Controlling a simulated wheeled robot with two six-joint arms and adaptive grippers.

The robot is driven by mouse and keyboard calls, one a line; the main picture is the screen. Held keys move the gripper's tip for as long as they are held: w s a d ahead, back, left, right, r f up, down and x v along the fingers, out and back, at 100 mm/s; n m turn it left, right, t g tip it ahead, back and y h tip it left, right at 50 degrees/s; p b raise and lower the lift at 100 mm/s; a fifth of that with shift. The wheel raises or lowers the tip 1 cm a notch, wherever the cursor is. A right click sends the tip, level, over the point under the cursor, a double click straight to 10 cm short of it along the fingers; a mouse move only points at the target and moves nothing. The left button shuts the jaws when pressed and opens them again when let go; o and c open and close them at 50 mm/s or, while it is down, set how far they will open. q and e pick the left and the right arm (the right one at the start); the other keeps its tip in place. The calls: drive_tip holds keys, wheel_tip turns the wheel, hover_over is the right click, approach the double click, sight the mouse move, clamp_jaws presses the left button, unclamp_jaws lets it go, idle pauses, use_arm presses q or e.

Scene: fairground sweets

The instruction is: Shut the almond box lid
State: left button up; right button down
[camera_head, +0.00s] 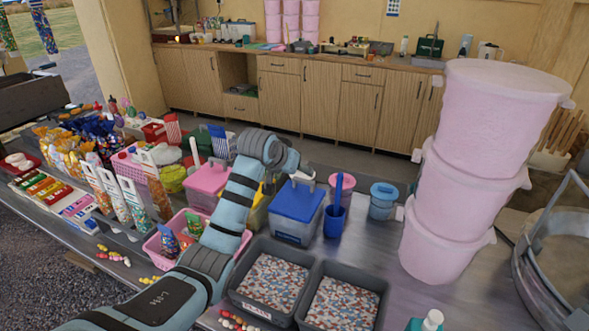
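Several lidded boxes stand mid-table, and I cannot tell by label which is the almond box. One is a clear box with a blue lid (298,201); its lid looks flat on top. A box with a pink lid (207,177) stands to its left. A yellow box (257,212) between them is partly hidden by my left arm. My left gripper (304,170) is beside the back edge of the blue lid, at the end of my arm reaching across the table. Its fingers are small and partly hidden by the wrist. My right gripper is not in view.
Two grey trays of coloured pieces (264,316) are in front. A blue cup (334,221) with an upright handle and a blue tub (383,201) stand right of the blue-lidded box. A tall stack of pink tubs (482,130) stands further right. Packed sweets crowd the left.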

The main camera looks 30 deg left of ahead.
use_arm(q)
drive_tip(key=t, duration=0.1)
drive_tip(key=s+t, duration=0.1)
drive_tip(key=s+f+t, duration=0.1)
drive_tip(key=shift+a+t+y, duration=0.3)
drive_tip(key=shift+y, duration=0.1)
drive_tip(key=c, duration=0.6)
drive_tip(key=s+t, duration=0.1)
drive_tip(key=s+d+r+t, duration=0.1)
drive_tip(key=shift+s+d+r+t, duration=0.2)
drive_tip(key=shift+s+r+t, duration=0.05)
drive_tip(key=shift+t, duration=0.05)
drive_tip(key=c, duration=0.6)
drive_tip(key=shift+w, duration=0.25)
clamp_jaws()
drive_tip(key=b, duration=0.1)
hover_over(302, 194)
wheel_tip(302, 194, down, 5)
drive_tip(key=shift+r, duration=0.1)
drive_tip(key=shift+f, duration=0.65)
